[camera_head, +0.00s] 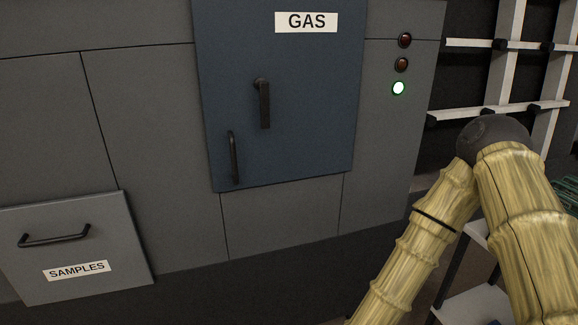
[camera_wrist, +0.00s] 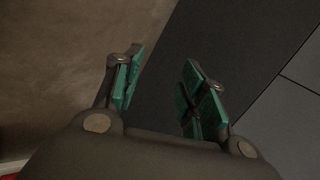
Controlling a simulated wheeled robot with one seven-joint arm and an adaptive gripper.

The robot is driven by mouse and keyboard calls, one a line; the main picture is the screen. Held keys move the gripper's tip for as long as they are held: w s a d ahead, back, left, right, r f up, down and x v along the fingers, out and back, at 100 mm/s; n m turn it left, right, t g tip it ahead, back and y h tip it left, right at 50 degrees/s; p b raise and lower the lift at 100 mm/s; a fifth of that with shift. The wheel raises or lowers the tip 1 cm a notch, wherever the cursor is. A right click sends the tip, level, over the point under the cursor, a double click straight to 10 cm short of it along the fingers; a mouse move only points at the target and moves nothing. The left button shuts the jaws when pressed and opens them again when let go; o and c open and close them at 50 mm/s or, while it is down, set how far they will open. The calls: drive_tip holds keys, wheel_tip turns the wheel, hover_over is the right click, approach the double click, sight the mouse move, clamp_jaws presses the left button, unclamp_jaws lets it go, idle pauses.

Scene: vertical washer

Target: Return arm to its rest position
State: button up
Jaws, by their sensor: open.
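My gripper (camera_wrist: 160,88) shows in the wrist view with its two green-padded fingers apart and nothing between them. Beyond the fingers are a brown floor-like surface, a dark band and grey panels. In the head view my arm, wrapped in a yellowish cover with a dark joint at the top, is bent at the right side. The gripper itself is out of that view. The arm stands to the right of the blue-grey GAS door (camera_head: 290,130), apart from it in the picture.
The GAS door looks closed and has a dark handle (camera_head: 263,103). A SAMPLES drawer (camera_head: 110,238) is at the lower left. A rack (camera_head: 500,75) stands behind my arm, with a white shelf (camera_head: 470,306) below.

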drive_tip(key=s+d+f+n+g+h+p, duration=0.1)
drive_tip(key=s+d+f+n, duration=0.4)
drive_tip(key=s+d, duration=0.5)
drive_tip(key=s+d+f+n+g+h+p, duration=0.1)
drive_tip(key=s+d+f+n+g+h, duration=0.2)
drive_tip(key=s+d, duration=0.6)
wheel_tip(320, 180, down, 2)
drive_tip(key=s+n+g, duration=0.1)
drive_tip(key=n, duration=0.2)
drive_tip(key=shift+s+d+g, duration=0.3)
drive_tip(key=shift+s+d, duration=0.05)
drive_tip(key=shift+s, duration=0.05)
